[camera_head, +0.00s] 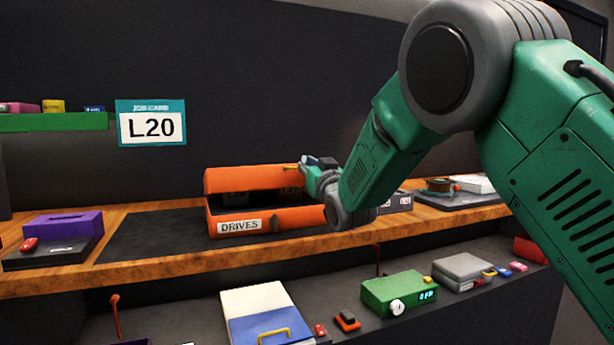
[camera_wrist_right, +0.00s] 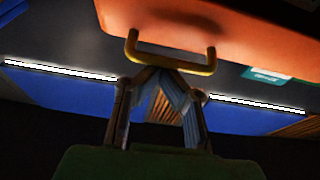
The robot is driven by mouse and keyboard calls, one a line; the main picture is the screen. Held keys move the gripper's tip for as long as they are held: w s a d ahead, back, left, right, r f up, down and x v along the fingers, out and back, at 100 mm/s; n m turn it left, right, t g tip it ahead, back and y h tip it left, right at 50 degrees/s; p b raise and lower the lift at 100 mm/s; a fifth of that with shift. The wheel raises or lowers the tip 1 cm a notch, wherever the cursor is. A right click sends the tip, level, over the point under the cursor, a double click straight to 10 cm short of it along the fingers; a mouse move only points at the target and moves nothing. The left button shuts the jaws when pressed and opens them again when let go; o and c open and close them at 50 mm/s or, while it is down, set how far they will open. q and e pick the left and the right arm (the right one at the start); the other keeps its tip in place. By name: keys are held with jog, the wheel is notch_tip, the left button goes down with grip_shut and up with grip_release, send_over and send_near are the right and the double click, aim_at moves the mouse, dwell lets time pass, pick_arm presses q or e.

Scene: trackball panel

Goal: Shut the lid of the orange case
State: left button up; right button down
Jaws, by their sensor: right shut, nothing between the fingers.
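The orange case (camera_head: 300,222), labelled DRIVES, stands on the wooden bench. Its lid (camera_head: 235,180) is partly open, tilted above the base with a dark gap at the front. My right gripper (camera_head: 302,168) is at the lid's front right, shut and empty. In the right wrist view the orange lid (camera_wrist_right: 190,22) fills the top, with a yellow handle (camera_wrist_right: 172,63) on it. The closed fingertips (camera_wrist_right: 163,72) are right by this handle; I cannot tell whether they touch it. My right forearm hides the case's right end. My left gripper is not in view.
A dark mat (camera_head: 150,236) lies left of the case, with a purple box (camera_head: 63,224) beyond it. A green device (camera_head: 398,292) and a white and blue box (camera_head: 262,305) sit on the lower shelf. A green shelf (camera_head: 55,122) hangs at the upper left.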

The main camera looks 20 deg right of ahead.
jog(key=shift+s+f+b, duration=0.35)
jog(key=shift+f+b, duration=0.3)
jog(key=shift+f, duration=0.35)
jog(key=shift+s+f+b, duration=0.35)
jog(key=shift+f+b, duration=0.35)
jog(key=shift+f, duration=0.3)
jog(key=shift+s+f+b, duration=0.35)
jog(key=shift+f+b, duration=0.3)
jog(key=shift+f, duration=0.35)
jog(key=shift+s+a+f, duration=0.1)
jog(key=shift+f, duration=0.2)
